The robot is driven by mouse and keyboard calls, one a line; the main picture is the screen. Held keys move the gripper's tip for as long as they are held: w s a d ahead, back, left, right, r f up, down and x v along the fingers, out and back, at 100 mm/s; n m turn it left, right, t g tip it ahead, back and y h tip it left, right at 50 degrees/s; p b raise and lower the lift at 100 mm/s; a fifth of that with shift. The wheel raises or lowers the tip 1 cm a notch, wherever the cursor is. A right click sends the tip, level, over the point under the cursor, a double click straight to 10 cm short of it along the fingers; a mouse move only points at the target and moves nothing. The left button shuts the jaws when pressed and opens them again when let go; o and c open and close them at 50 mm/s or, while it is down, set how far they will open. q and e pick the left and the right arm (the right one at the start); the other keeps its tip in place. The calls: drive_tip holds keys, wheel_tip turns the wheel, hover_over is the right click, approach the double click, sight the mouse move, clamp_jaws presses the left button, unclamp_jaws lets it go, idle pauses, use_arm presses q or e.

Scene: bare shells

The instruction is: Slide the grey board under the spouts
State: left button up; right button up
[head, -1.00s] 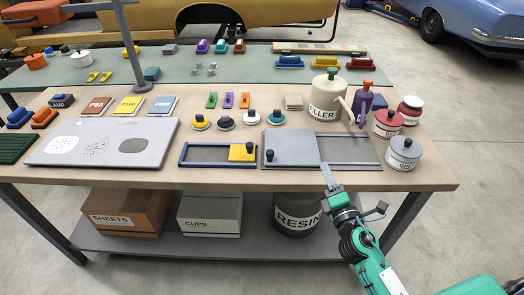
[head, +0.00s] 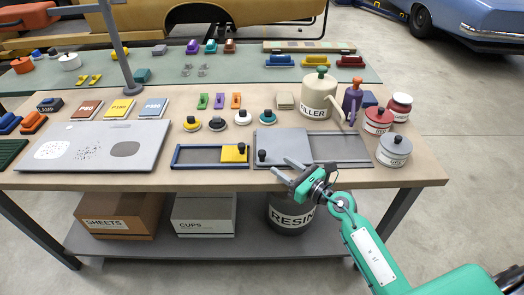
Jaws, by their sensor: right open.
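The grey board (head: 283,143) lies in the left part of a dark grey rail frame (head: 345,163), with a black knob (head: 262,155) at its front left corner. The frame's right part is open. A cream filler can (head: 318,96) and a purple bottle (head: 352,100) stand behind the frame, their spouts leaning toward its right part. My right gripper (head: 283,168) is open at the board's front edge, its fingers pointing left, just right of the knob and apart from it. Whether it touches the board I cannot tell. My left gripper is not in view.
A similar blue frame with a yellow slider (head: 234,153) lies just left. Red and grey tins (head: 394,150) stand at the right. Several round knobbed pucks (head: 217,124) sit behind. A large grey sheet (head: 95,145) lies at the left.

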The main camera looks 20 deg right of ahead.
sight(265, 154)
drive_tip(key=p+x, duration=0.1)
drive_tip(key=x, duration=0.7)
drive_tip(key=shift+w+a, duration=0.15)
drive_tip(key=shift+w, duration=0.15)
drive_tip(key=shift+w+a, duration=0.2)
drive_tip(key=shift+w, duration=0.1)
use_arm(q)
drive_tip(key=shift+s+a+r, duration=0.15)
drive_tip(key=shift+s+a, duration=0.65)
